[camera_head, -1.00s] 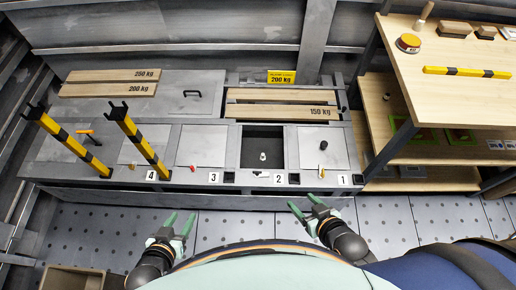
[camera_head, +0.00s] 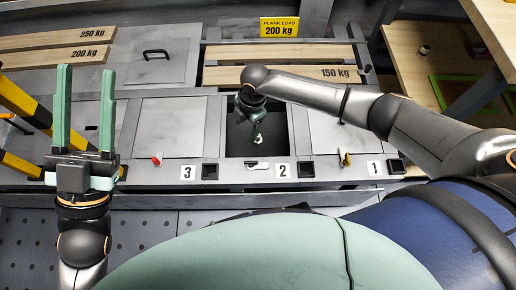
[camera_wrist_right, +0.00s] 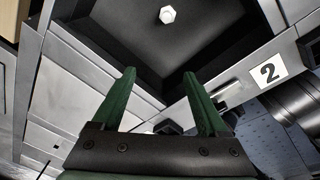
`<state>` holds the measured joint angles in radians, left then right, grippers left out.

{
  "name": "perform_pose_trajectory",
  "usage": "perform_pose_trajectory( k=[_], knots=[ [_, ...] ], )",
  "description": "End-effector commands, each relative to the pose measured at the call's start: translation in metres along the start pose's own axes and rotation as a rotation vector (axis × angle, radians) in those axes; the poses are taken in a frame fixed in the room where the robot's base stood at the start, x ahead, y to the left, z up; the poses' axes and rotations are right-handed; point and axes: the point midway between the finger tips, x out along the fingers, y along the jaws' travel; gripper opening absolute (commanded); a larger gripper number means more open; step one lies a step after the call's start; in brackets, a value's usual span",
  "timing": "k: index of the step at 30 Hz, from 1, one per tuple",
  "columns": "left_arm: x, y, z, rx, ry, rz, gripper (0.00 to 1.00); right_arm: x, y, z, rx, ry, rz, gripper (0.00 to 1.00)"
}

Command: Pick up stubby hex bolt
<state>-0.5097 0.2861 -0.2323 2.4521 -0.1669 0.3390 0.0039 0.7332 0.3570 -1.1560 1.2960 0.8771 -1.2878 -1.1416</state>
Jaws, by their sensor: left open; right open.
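The stubby hex bolt (camera_wrist_right: 168,15) is a small white hex-headed piece on the dark floor of the open compartment (camera_wrist_right: 245,12) by label 2. In the head view the bolt (camera_head: 259,139) shows just below my right gripper (camera_head: 255,128). In the right wrist view my right gripper (camera_wrist_right: 165,95) is open and empty, its green fingers pointing toward the compartment with the bolt ahead of them, apart from it. My left gripper (camera_head: 81,110) is open and empty at the left, fingers pointing up in the picture, away from the bolt.
Closed lids (camera_head: 166,127) flank the open compartment. Planks (camera_head: 270,77) lie behind it under a yellow load sign (camera_head: 279,27). Yellow-black posts (camera_head: 22,103) stand at left.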

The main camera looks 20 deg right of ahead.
Motion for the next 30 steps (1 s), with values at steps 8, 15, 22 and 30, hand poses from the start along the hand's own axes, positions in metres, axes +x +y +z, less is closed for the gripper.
perform_pose_trajectory(
  k=[8, 15, 22, 30],
  knots=[
    [-0.015, 0.01, -0.019, 0.03, 0.151, 0.016, 0.5, 0.008, 0.006, 0.049, -0.113, -0.104, -0.091, 0.76],
    [-0.027, 0.018, -0.002, 0.007, 0.146, 0.023, 0.5, 0.05, 0.002, 0.054, -0.117, -0.105, -0.096, 0.76],
    [-0.034, 0.023, 0.009, 0.013, 0.137, 0.028, 0.5, 0.074, 0.0, 0.056, -0.116, -0.104, -0.092, 0.76],
    [-0.043, 0.029, 0.022, 0.022, 0.13, 0.032, 0.5, 0.096, -0.004, 0.059, -0.117, -0.105, -0.093, 0.76]
  ],
)
